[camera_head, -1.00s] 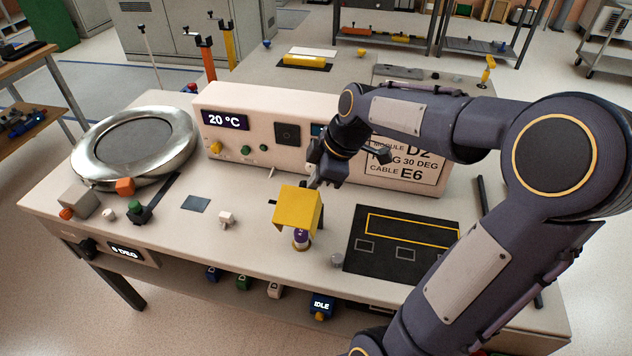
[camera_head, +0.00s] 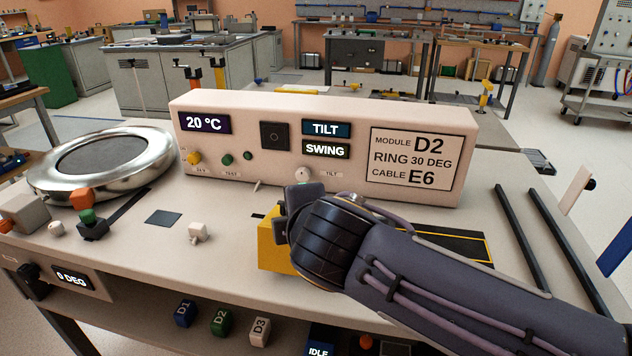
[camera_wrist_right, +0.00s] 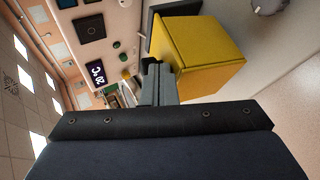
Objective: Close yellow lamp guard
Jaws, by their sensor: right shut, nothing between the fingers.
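The yellow lamp guard (camera_head: 273,250) stands on the bench, left of and partly behind my right gripper in the head view. In the right wrist view the guard (camera_wrist_right: 197,45) is a yellow box-like cover just beyond the fingertips. My right gripper (camera_wrist_right: 158,72) is shut and empty, its fingertips beside the guard's edge; I cannot tell whether they touch it. In the head view my right wrist hides the fingers and part of the guard. The lamp under the guard is not visible. My left gripper is not in view.
A pale console (camera_head: 350,112) with TILT and SWING displays stands behind the guard. A metal ring (camera_head: 50,188) lies at the left. A black mat (camera_head: 455,245) lies right.

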